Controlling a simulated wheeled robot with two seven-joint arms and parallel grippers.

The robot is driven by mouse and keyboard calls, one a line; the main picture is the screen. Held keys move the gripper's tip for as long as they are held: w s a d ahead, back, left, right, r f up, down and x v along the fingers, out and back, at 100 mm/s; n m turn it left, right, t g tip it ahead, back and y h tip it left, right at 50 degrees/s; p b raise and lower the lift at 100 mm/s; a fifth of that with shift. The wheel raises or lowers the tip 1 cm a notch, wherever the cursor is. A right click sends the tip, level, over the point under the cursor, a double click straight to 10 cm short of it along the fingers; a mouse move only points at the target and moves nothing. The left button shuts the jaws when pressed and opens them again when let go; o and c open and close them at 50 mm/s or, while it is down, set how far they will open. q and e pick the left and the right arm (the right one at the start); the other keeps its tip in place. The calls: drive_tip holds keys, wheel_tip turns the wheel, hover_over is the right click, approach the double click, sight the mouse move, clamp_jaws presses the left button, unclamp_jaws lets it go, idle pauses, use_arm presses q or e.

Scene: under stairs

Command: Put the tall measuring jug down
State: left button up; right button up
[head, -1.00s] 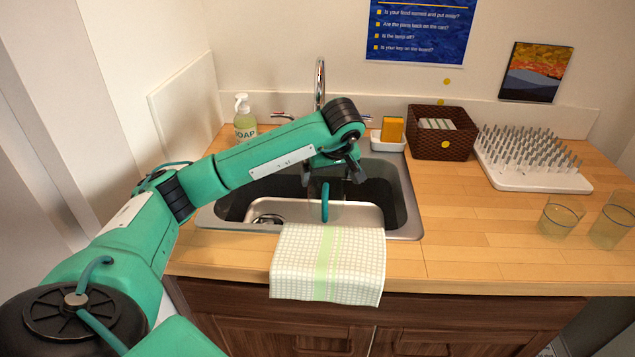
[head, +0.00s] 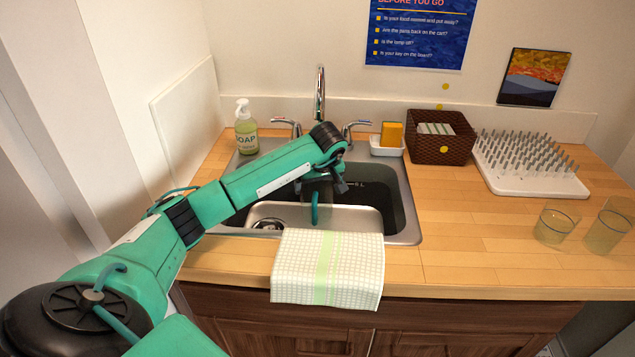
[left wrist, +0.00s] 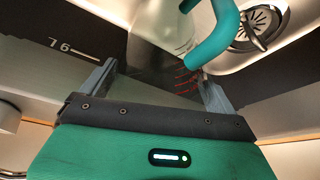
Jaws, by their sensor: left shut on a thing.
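The tall measuring jug is clear, with a teal handle (head: 315,208), and sits inside the sink basin in the head view. My left gripper (head: 328,182) reaches down over the basin with the jug. In the left wrist view, the clear jug (left wrist: 165,62) with red graduation marks is between the two fingers of my left gripper (left wrist: 155,85), which is shut on it. Its teal handle (left wrist: 215,32) hangs near the right finger. The jug's base is hard to make out, so I cannot tell whether it touches the basin floor. My right gripper is not in view.
The steel sink (head: 405,215) has a tap (head: 319,92) behind and a towel (head: 328,268) over its front edge. A soap bottle (head: 246,130), sponge dish (head: 388,148), wicker basket (head: 441,148), peg rack (head: 530,182) and two clear vessels (head: 553,224) stand around.

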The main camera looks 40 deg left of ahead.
use_arm(q)
drive_tip(key=shift+f, duration=0.15)
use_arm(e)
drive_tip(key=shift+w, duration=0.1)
use_arm(q)
drive_tip(key=o, duration=1.1)
drive_tip(key=shift+c, duration=0.2)
drive_tip(key=shift+r, duration=0.2)
drive_tip(key=b+v, duration=0.1)
drive_tip(key=v, duration=1)
drive_tip(key=shift+f, duration=0.1)
drive_tip(key=shift+s+d+r, duration=0.15)
drive_tip(key=shift+d+r, duration=0.05)
drive_tip(key=shift+r, duration=0.3)
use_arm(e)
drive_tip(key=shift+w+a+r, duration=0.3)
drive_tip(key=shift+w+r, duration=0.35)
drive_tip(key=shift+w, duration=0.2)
